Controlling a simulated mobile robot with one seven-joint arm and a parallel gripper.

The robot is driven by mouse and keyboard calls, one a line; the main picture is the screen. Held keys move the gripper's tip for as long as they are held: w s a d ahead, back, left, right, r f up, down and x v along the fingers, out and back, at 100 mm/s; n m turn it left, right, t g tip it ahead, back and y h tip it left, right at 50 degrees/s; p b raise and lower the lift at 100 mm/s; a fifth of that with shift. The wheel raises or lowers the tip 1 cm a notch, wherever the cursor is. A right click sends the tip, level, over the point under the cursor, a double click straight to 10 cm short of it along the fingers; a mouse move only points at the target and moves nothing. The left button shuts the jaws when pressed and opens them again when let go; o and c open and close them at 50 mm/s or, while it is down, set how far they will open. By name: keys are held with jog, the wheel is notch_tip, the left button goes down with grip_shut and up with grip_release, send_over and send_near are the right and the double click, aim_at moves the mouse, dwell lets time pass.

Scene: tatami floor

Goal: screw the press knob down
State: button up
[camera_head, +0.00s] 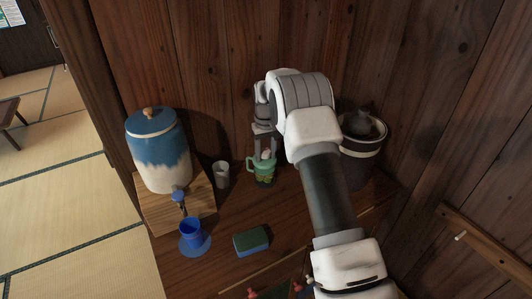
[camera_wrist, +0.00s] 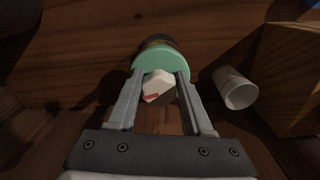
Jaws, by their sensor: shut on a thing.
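The press (camera_head: 263,175) is a small clear container with a light green top and dark green contents, standing on the wooden counter near the wall. In the wrist view its round green lid (camera_wrist: 172,61) shows beyond my fingertips. The press knob (camera_wrist: 157,87) is a pale, faceted piece with a red mark, above the lid. My gripper (camera_head: 265,151) points down over the press from above. In the wrist view my gripper (camera_wrist: 161,80) has its two fingers on either side of the knob, shut on it. The knob's underside and any thread are hidden.
A white cup (camera_head: 222,174) stands left of the press. A blue-and-white crock (camera_head: 160,160) with a tap sits on a wooden stand (camera_head: 160,212). A dark pot (camera_head: 362,145) stands at right.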

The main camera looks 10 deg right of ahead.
aim_at(266, 153)
jog(key=o, duration=0.8)
jog(key=shift+s+f, duration=0.35)
jog(key=shift+f, duration=0.35)
jog(key=shift+o, duration=0.8)
jog(key=shift+w+d+r+p, duration=0.1)
jog(key=shift+r+p, duration=0.45)
jog(key=shift+r, duration=0.15)
jog(key=shift+w+r+p, duration=0.15)
jog(key=shift+r+p, duration=2)
jog(key=shift+r, duration=1.9)
